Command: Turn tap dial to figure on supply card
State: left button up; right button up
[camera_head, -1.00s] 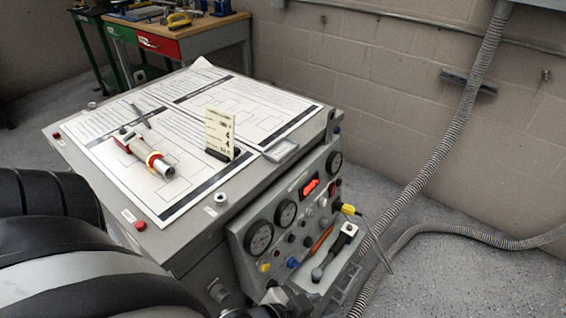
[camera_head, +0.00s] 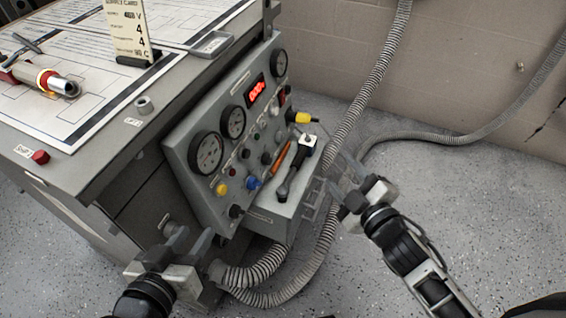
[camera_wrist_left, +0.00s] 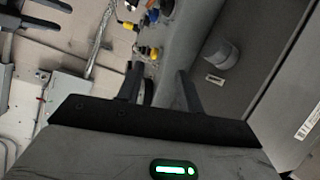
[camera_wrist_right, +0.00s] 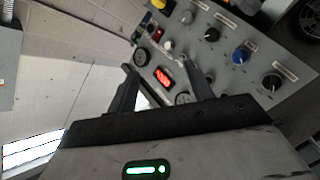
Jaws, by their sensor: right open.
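I cannot tell which is the tap dial. In the right wrist view a black knob (camera_wrist_right: 271,82) has a white pointer line. My left gripper (camera_head: 190,240) is open and empty, below the panel's lower left. My right gripper (camera_head: 343,176) is open and empty, right of the panel's tray.
Gauges (camera_head: 207,153) and a red lit display (camera_head: 257,92) are on the panel. A tray (camera_head: 276,211) below holds an orange-handled tool and a black-handled tool (camera_head: 296,168). A ribbed hose (camera_head: 368,78) runs past the panel's right. A red-bodied tool (camera_head: 35,77) lies on the cabinet top.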

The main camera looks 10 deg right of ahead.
jog(key=w+d+f+n+t+y+b, duration=0.1)
jog(key=w+f+n+y+b, duration=0.2)
jog(key=w+f+n+b, duration=0.35)
pick_arm(q)
jog(key=d+f+t+h+b, duration=0.2)
jog(key=d+f+h+b, duration=0.15)
jog(key=f+b, duration=0.4)
pick_arm(e)
jog(key=n+g+y+b, duration=0.15)
jog(key=n+y, duration=0.25)
jog(key=n, duration=0.9)
send_near(283, 139)
jog(key=shift+g, duration=0.45)
jog(key=b+x, duration=0.1)
jog(key=x, duration=0.3)
jog(key=b+x, duration=0.1)
jog(key=x, duration=0.2)
jog(key=shift+w+d+r+b, duration=0.15)
jog(key=shift+r+b, duration=0.15)
jog(key=shift+b, duration=0.05)
jog(key=shift+w+a, duration=0.3)
jog(key=shift+w, duration=0.05)
pick_arm(q)
jog(key=r, duration=0.1)
jog(key=w+r+t, duration=0.1)
jog(key=r, duration=0.1)
jog(key=r+t+h, duration=0.1)
jog(key=shift+w+r+m, duration=0.35)
jog(key=shift+r+m, duration=0.05)
